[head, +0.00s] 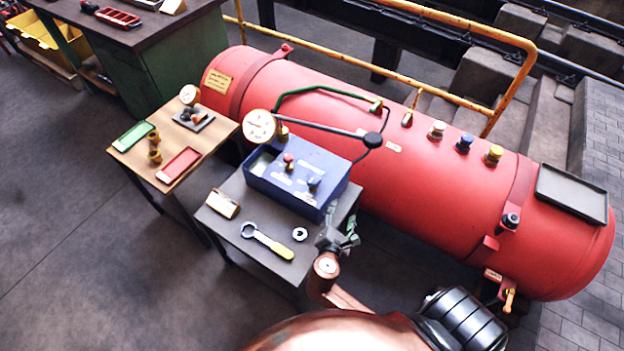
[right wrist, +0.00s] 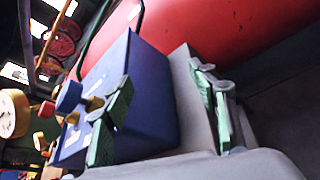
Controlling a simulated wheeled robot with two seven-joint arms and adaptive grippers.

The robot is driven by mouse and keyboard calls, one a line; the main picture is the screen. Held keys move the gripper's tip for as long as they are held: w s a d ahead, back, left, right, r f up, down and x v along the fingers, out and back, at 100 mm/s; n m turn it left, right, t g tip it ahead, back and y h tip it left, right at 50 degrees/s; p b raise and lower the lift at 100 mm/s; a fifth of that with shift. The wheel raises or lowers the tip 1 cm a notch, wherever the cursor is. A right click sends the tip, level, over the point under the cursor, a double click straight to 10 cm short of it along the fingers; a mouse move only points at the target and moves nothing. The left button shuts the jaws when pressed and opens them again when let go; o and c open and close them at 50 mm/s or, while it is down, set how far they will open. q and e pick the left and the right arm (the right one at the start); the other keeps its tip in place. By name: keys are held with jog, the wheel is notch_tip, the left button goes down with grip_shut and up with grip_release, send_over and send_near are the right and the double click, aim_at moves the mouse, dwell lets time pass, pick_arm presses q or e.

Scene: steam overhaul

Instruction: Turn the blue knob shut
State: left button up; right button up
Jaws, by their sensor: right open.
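A blue knob (head: 314,183) sits on top of the blue box (head: 272,193), beside a red knob (head: 288,158). In the right wrist view the blue knob (right wrist: 70,97) stands on a brass stem, left of my gripper's near finger, which partly covers the stem. My right gripper (head: 341,224) is at the box's front right corner, in front of the knob. In the right wrist view its two green-padded fingers (right wrist: 160,88) are apart, with the corner of the blue box seen between and behind them. Nothing is between the pads. My left gripper is not in view.
A second blue cap (head: 464,143) is on the red tank (head: 400,165) behind. A dial gauge (head: 259,125) and a black lever (head: 373,140) rise near the box.

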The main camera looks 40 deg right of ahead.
aim_at(312, 185)
jog(key=w+a+r+n+t, duration=0.1)
jog(key=w+a+r+n, duration=0.1)
jog(key=w+a+r+n+t, duration=0.2)
jog(key=w+n, duration=0.1)
jog(key=w+a+r+n+t+h, duration=0.1)
jog(key=w+a+r+n, duration=0.1)
jog(key=a+n, duration=0.1)
jog(key=shift+w+t, duration=0.3)
jog(key=shift+w, duration=0.05)
jog(key=shift+w+a+r+n, duration=0.1)
jog(key=shift+w+r+n, duration=0.1)
jog(key=shift+w+n, duration=0.1)
jog(key=b+x, duration=0.1)
jog(key=x, duration=0.5)
jog(key=shift+a+b, duration=0.1)
jog(key=shift+b, duration=0.2)
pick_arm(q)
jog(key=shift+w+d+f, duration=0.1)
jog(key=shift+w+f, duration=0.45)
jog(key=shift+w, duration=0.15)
pick_arm(e)
jog(key=shift+w+d+r, duration=0.1)
jog(key=shift+w+d, duration=0.45)
jog(key=shift+c, duration=0.3)
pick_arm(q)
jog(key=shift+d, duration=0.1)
pick_arm(e)
jog(key=c, duration=1.1)
